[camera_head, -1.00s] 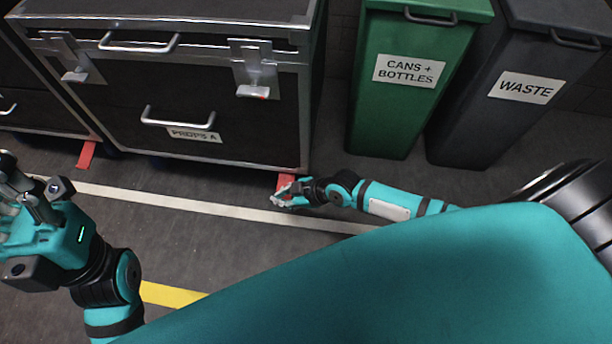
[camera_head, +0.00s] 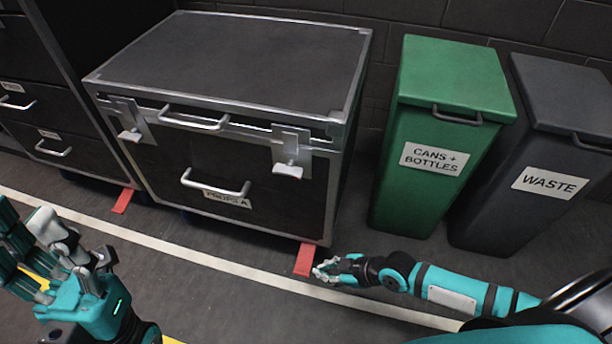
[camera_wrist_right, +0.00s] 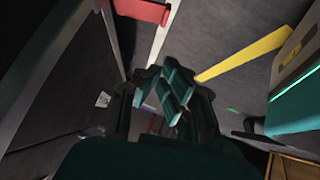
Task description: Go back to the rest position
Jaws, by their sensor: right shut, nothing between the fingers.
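My right gripper (camera_head: 326,270) is shut and empty. It is low over the floor at the end of my outstretched teal arm, just right of a red floor marker (camera_head: 305,259), in front of the black case's right corner. In the right wrist view its dark teal fingers (camera_wrist_right: 177,92) are together with nothing between them. My left gripper (camera_head: 45,254) is at the lower left edge of the head view, its fingers pointing up and left. Part of it is cut off, and I cannot tell how far its fingers are apart. No cue buttons are in view.
A black case (camera_head: 235,75) with metal edges stands ahead. A green bin (camera_head: 455,75) and a dark grey waste bin (camera_head: 570,95) stand to its right. A white line (camera_head: 215,262) crosses the floor in front. The floor between the arms is clear.

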